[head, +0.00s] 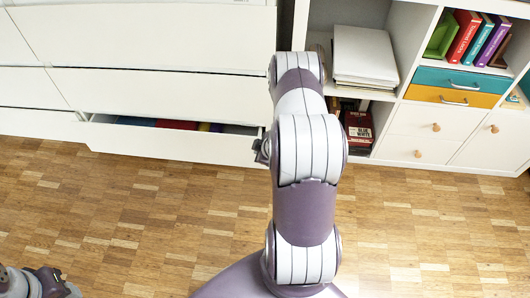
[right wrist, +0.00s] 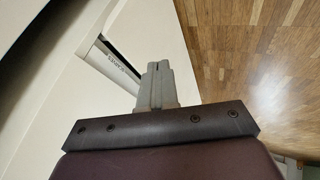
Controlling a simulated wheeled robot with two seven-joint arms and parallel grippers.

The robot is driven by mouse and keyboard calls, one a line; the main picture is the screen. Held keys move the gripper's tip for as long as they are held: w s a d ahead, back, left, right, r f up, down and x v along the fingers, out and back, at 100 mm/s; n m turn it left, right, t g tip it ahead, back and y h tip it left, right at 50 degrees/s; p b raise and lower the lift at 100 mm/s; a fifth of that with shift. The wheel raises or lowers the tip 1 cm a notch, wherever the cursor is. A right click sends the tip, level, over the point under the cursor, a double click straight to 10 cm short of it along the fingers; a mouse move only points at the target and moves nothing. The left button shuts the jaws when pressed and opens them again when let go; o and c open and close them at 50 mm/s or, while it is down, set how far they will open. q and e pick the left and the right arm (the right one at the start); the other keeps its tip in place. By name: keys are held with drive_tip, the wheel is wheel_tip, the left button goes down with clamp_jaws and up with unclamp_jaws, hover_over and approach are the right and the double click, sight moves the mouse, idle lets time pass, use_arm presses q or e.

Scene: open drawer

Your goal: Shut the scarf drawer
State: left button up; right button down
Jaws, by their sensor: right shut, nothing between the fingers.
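The scarf drawer (head: 170,146) is the bottom drawer of a white dresser in the head view, and it stands partly pulled out. Coloured scarves (head: 177,124), red, blue and yellowish, show in its narrow opening. My right gripper (head: 262,148) is at the right end of the drawer front, mostly hidden by my arm. In the right wrist view its fingers (right wrist: 157,68) are together and empty, close to a white panel and a grey drawer rail (right wrist: 112,65). I cannot tell whether they touch. Part of my left arm's end (head: 40,284) shows at the lower left; its fingers are unclear.
The dresser's upper drawers (head: 150,95) look closed. A white shelf unit (head: 400,125) with papers (head: 363,55), books (head: 466,36) and small drawers stands to the right of my right arm. The wooden floor (head: 140,215) in front is clear.

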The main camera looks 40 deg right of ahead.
use_arm(q)
wheel_tip(320, 180, down, 4)
drive_tip(key=b, duration=0.3)
use_arm(e)
drive_tip(key=w+d+f, duration=0.2)
drive_tip(key=w+d, duration=0.1)
drive_tip(key=w, duration=0.1)
drive_tip(key=shift+w+d+f, duration=0.25)
drive_tip(key=shift+w+f, duration=0.1)
drive_tip(key=shift+f, duration=0.05)
